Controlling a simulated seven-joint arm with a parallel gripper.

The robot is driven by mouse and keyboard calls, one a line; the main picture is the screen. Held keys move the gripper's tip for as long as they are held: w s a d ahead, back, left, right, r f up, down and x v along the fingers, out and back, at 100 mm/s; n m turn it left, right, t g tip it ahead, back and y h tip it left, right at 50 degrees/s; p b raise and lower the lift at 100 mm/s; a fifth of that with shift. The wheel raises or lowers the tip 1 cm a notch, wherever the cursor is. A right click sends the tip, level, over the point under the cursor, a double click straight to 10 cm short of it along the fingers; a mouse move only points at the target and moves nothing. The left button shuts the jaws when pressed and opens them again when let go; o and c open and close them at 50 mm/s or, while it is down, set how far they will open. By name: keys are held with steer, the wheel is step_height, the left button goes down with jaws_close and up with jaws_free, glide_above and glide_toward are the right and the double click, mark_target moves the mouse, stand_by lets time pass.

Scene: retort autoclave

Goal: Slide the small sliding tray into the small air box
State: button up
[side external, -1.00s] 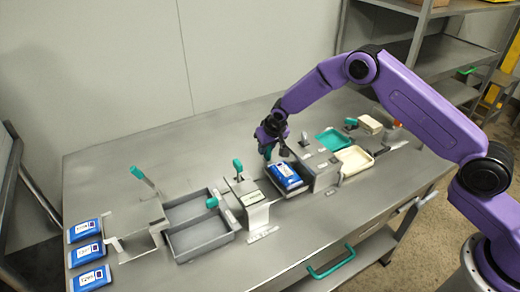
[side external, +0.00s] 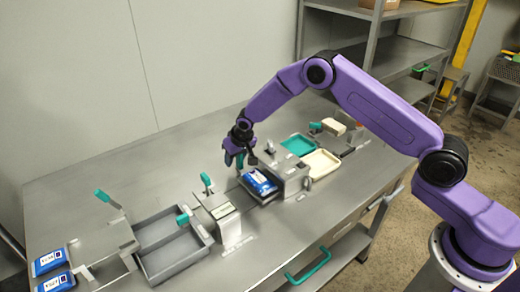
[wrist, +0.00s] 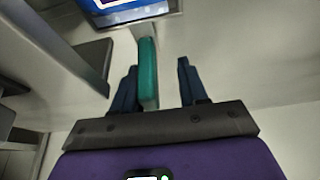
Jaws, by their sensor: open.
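The small sliding tray (side external: 268,200) is dark and carries a blue-and-white pouch (side external: 258,181). It sits on the bench between two metal boxes, with its right end close to the right one (side external: 291,178), which looks like the small air box. My gripper (side external: 239,163) is low at the tray's far side, pointing down. In the wrist view, its two dark fingers (wrist: 158,80) stand apart, with an upright teal handle (wrist: 148,72) between them, nearer the left finger. The pouch (wrist: 125,8) shows at the top. I cannot tell whether either finger touches the handle.
Another metal box (side external: 224,212) with teal levers stands left of the tray. Further left are a grey two-part tray (side external: 172,262) and blue pouches (side external: 52,262). Teal (side external: 299,145) and cream (side external: 321,163) trays lie to the right. The bench's back left is clear.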

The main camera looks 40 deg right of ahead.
steer(key=a, duration=0.3)
steer(key=shift+a, duration=0.2)
steer(key=v, duration=1.8)
steer(key=s+r+n, duration=0.2)
steer(key=s, duration=0.6)
steer(key=s+r+n+g, duration=0.1)
steer(key=s+n, duration=0.2)
steer(key=s, duration=0.6)
steer(key=shift+a+r+g+y, duration=0.3)
steer(key=shift+r, duration=0.05)
